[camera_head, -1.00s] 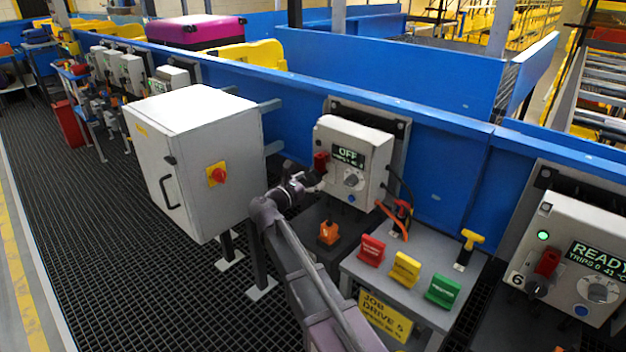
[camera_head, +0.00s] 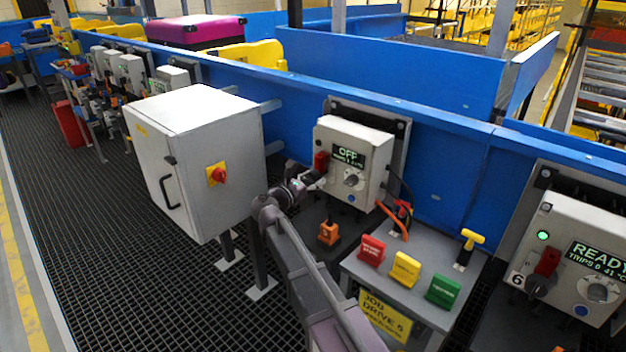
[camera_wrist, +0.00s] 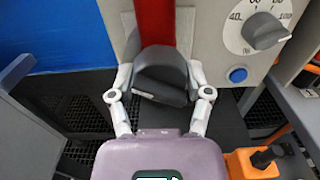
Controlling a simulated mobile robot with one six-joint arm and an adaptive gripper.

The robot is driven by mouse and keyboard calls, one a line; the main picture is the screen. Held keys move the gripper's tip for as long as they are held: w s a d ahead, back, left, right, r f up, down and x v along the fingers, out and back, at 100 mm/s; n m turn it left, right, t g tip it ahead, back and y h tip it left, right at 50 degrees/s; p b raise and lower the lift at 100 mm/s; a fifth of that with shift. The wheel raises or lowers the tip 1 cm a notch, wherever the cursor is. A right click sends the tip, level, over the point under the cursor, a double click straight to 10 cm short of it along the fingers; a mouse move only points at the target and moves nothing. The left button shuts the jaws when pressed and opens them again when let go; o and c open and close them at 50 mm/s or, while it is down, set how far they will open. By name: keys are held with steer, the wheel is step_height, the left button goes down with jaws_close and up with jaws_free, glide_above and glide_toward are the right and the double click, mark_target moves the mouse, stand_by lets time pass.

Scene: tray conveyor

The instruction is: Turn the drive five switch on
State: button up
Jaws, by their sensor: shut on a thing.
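The drive five box (camera_head: 345,150) is a grey cabinet on the blue conveyor side, and its display (camera_head: 348,156) reads OFF. A red piece (camera_head: 321,161) shows at its left front, and in the wrist view it is a red strip (camera_wrist: 156,22). Below the strip is the black switch knob (camera_wrist: 161,72). My gripper (camera_wrist: 160,85) is shut on this knob, with one finger on each side. In the head view my gripper (camera_head: 312,182) is at the lower left of the box and hides the knob.
A grey dial (camera_wrist: 262,31) and a blue button (camera_wrist: 238,75) are right of the knob. An orange item (camera_head: 329,232) stands below. A grey cabinet (camera_head: 190,135) stands close on the left. A table holds red (camera_head: 371,249), yellow (camera_head: 405,268) and green (camera_head: 442,290) tags.

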steer(key=shift+m, duration=1.4)
steer(key=o, duration=1.1)
steer(key=shift+o, duration=0.2)
steer(key=v, duration=1.2)
